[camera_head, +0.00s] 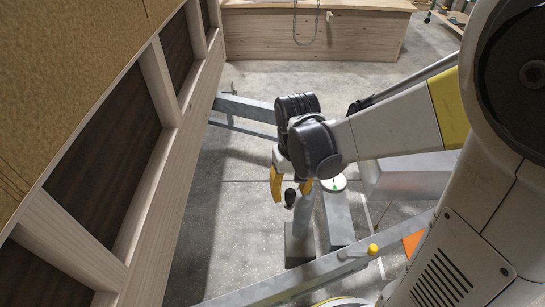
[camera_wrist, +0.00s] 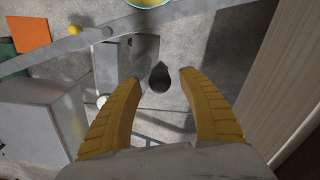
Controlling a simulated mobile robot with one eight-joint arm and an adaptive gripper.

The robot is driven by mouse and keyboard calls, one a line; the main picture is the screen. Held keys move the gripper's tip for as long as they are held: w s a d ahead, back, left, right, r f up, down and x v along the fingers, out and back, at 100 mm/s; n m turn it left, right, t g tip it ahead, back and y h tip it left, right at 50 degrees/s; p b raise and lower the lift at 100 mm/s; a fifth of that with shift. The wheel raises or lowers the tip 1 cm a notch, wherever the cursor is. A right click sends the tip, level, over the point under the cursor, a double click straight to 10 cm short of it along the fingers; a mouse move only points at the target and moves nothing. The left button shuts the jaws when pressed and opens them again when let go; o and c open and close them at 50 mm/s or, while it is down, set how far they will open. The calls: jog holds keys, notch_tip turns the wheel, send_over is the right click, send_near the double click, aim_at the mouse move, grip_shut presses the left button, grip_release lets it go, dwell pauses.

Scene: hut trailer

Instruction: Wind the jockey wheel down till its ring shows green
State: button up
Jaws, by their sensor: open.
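My gripper (camera_head: 291,192) is open and points down over the trailer's drawbar area. A black rounded knob (camera_head: 289,198) shows at its yellow fingertips. In the wrist view the dark knob (camera_wrist: 159,78) lies in the gap between the open fingers (camera_wrist: 161,77), with space on both sides; whether its height matches the fingertips, I cannot tell. A grey upright post (camera_head: 338,217) stands just right of the gripper. Its top is a pale disc (camera_head: 334,183) with a small green mark. Another grey upright part (camera_head: 303,212) is close behind the knob. I cannot make out the ring's colour or the wheel.
A grey beam (camera_head: 300,276) with a yellow knob (camera_head: 372,250) crosses in front; an orange patch (camera_head: 413,243) is at its right. The wood-framed trailer wall (camera_head: 150,200) is close on the left. A wooden box (camera_head: 350,38) stands behind. Bare concrete floor (camera_head: 215,240) lies left of the post.

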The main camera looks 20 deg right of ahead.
jog(key=shift+f, duration=1.1)
grip_shut()
jog(key=shift+w+a, duration=0.1)
jog(key=w+d+m+b, duration=0.1)
jog(key=w+d+m, duration=0.3)
jog(key=w+m, duration=0.9)
jog(key=shift+m, duration=2.9)
